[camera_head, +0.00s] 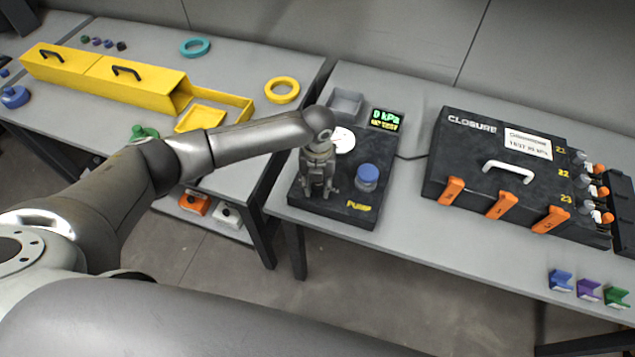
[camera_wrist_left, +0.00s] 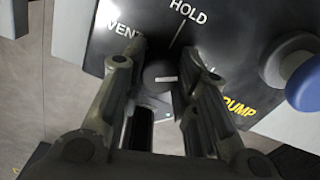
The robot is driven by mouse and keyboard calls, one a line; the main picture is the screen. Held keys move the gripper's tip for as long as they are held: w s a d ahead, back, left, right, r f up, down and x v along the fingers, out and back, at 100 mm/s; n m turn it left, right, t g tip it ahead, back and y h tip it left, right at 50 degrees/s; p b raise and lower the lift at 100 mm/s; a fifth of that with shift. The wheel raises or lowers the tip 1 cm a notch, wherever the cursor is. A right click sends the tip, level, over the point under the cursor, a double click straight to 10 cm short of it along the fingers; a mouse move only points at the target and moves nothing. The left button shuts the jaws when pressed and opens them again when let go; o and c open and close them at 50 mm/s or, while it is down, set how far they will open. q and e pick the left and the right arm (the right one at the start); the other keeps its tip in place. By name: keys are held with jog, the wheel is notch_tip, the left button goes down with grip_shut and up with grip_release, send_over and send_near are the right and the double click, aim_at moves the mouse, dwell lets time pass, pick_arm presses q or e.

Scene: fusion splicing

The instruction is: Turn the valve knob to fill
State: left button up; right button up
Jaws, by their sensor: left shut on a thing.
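The black pump box (camera_head: 300,199) stands on the right-hand table, with a blue cap (camera_head: 367,177) and yellow PUMP lettering. My left gripper (camera_head: 318,190) points down over the left part of this box. In the left wrist view the dark round valve knob (camera_wrist_left: 160,77) sits between the fingers of my left gripper (camera_wrist_left: 158,72), which is shut on it. A short white mark shows on the knob. The labels VENT and HOLD are readable; a third label at the right is mostly hidden by a finger. My right gripper is not in view.
A display (camera_head: 385,119) reads 0 kPa behind the pump box, beside a grey tray (camera_head: 345,103). A black CLOSURE case (camera_head: 465,155) with orange latches stands to the right. A yellow box (camera_head: 105,75) and rings lie on the left table. The right table's front strip is mostly clear.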

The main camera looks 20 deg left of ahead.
aim_at(318, 185)
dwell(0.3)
pick_arm(q)
jog(key=o, duration=1.1)
jog(key=shift+c, duration=0.2)
notch_tip(318, 185, up, 12)
